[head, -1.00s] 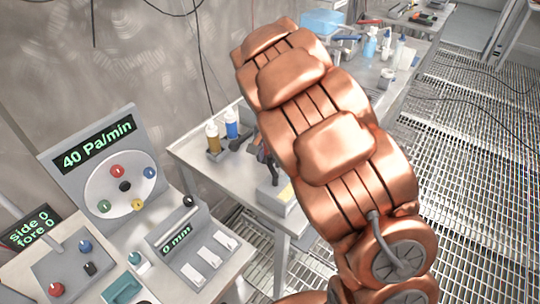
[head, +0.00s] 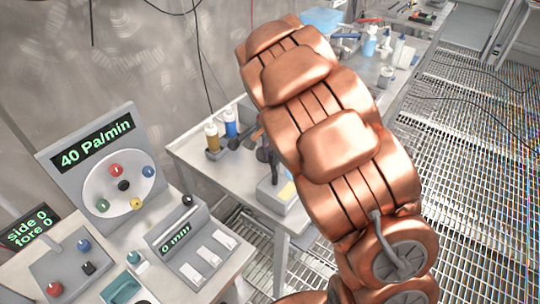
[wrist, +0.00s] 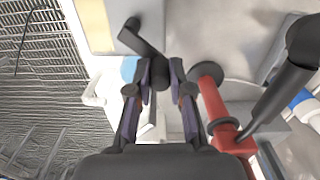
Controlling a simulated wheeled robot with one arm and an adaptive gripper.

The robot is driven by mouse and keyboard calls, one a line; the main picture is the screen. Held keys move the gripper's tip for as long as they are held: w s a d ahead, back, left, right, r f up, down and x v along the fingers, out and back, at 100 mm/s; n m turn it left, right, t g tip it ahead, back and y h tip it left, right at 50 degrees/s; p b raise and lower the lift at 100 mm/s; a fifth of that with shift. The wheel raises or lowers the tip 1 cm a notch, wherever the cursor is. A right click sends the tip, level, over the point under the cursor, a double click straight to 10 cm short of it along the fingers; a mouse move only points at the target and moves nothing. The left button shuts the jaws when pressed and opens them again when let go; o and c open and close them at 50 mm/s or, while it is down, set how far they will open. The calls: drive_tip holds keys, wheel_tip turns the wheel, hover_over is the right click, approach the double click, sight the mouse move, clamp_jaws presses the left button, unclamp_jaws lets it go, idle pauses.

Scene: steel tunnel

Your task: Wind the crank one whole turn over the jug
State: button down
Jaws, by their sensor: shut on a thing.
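In the wrist view my gripper (wrist: 156,88) has its two fingers closed about the dark knob of the crank (wrist: 143,38). The crank's dark arm runs from the knob up and left to the grey block with a yellow label. A red spout-like pipe with a dark collar (wrist: 208,92) stands just right of the fingers. A pale blue patch (wrist: 130,68) shows behind the left finger; I cannot tell whether it is the jug. In the head view my copper arm hides the gripper and most of the crank.
The grey block (head: 274,193) stands on the table's near edge. Yellow (head: 212,137) and blue (head: 231,124) bottles stand left of it. A control panel (head: 115,170) is at the left. Bottles and tools crowd the far bench (head: 397,82). Grated floor lies right.

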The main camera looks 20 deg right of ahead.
drive_tip(key=shift+s+d+m, duration=0.1)
drive_tip(key=shift+d+m, duration=0.3)
drive_tip(key=shift+m, duration=0.7)
drive_tip(key=c, duration=1)
unclamp_jaws()
drive_tip(key=shift+c, duration=0.2)
wheel_tip(320, 180, up, 12)
